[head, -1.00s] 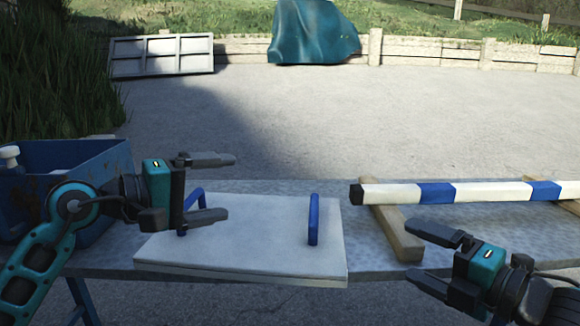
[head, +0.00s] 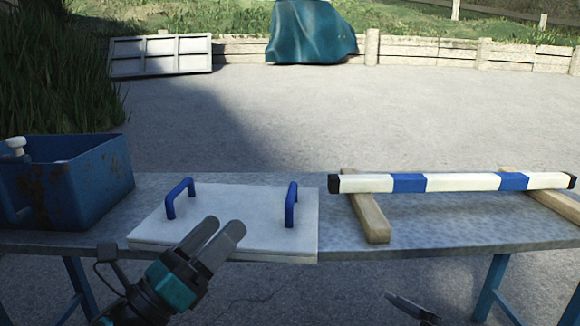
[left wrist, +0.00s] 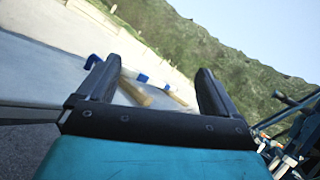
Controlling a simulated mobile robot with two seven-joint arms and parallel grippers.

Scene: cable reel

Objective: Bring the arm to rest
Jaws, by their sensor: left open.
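My left gripper (head: 222,227) is in the lower part of the head view, pointing up and to the right. It overlaps the front edge of a white board (head: 245,205) with two blue handles. In the left wrist view the two fingers (left wrist: 154,72) stand well apart with nothing between them, so it is open and empty. Only a dark tip of my right gripper (head: 412,306) shows at the bottom of the head view, below the table's front edge. Its jaws cannot be made out.
A grey table (head: 335,238) carries the board, a rusty blue bin (head: 95,190) at the left, and a blue and white striped bar (head: 460,182) on two wooden blocks (head: 371,217) at the right. Open paving (head: 300,120) lies behind the table.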

